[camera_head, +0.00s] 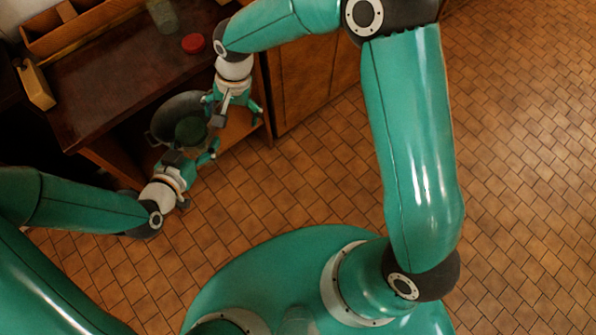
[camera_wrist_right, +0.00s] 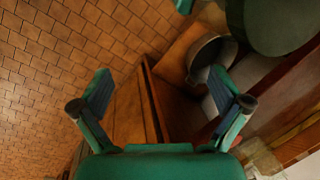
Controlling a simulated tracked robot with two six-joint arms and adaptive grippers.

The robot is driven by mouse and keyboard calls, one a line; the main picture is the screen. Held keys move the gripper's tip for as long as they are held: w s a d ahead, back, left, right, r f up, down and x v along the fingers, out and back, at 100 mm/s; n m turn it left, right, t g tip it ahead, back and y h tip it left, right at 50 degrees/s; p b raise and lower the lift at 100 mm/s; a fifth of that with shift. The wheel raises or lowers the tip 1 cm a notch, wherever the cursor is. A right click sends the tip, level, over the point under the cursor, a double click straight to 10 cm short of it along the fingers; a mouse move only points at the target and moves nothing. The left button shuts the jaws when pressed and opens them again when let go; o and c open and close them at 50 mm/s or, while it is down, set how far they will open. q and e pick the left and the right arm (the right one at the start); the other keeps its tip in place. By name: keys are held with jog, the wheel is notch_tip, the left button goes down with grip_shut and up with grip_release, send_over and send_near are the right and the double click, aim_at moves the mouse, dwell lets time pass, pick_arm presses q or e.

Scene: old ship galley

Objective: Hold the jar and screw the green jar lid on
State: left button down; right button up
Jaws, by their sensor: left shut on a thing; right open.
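A dark green round lid (camera_head: 190,130) shows above the pot in the head view. It also shows large and close at the top right of the right wrist view (camera_wrist_right: 283,22). The jar body under it is hidden, so I cannot tell how the lid sits. My left gripper (camera_head: 194,149) is shut on the jar, just below the lid in the picture. My right gripper (camera_head: 236,118) is open and empty, just right of the lid. In the right wrist view the open fingers (camera_wrist_right: 162,76) have nothing between them, and the lid lies beyond the right finger.
A grey metal pot (camera_head: 163,122) stands on a low wooden shelf behind the jar. The dark wooden counter (camera_head: 110,85) holds a red lid (camera_head: 193,43), a clear glass vessel (camera_head: 161,15) and a wooden box (camera_head: 75,28). The tiled floor (camera_head: 520,150) at right is clear.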

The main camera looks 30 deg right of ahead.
jog(key=s+d+f+n, duration=0.2)
jog(key=s+d+f, duration=0.1)
jog(key=s+f, duration=0.6)
jog(key=s+d+f+n+y, duration=0.1)
jog(key=s+d+f, duration=0.3)
jog(key=s+f, duration=0.5)
jog(key=shift+s+f+n, duration=0.35)
jog(key=shift+s+n, duration=0.45)
jog(key=shift+s, duration=0.35)
pick_arm(q)
jog(key=shift+r, duration=0.1)
pick_arm(e)
jog(key=shift+d, duration=0.1)
pick_arm(q)
jog(key=shift+w+a+r+t, duration=0.1)
jog(key=shift+w+a+t, duration=0.25)
jog(key=shift+a, duration=0.1)
jog(key=w+a+r+n+t+y, duration=0.1)
jog(key=w+a+n+y, duration=0.1)
jog(key=a+n+y, duration=0.2)
jog(key=w+a+r+n+t+y, duration=0.1)
jog(key=a+n+y, duration=0.3)
jog(key=a, duration=0.6)
jog(key=shift+w+a+r+t+y, duration=0.3)
jog(key=shift+w+r+t, duration=0.05)
jog(key=shift+w+r, duration=0.4)
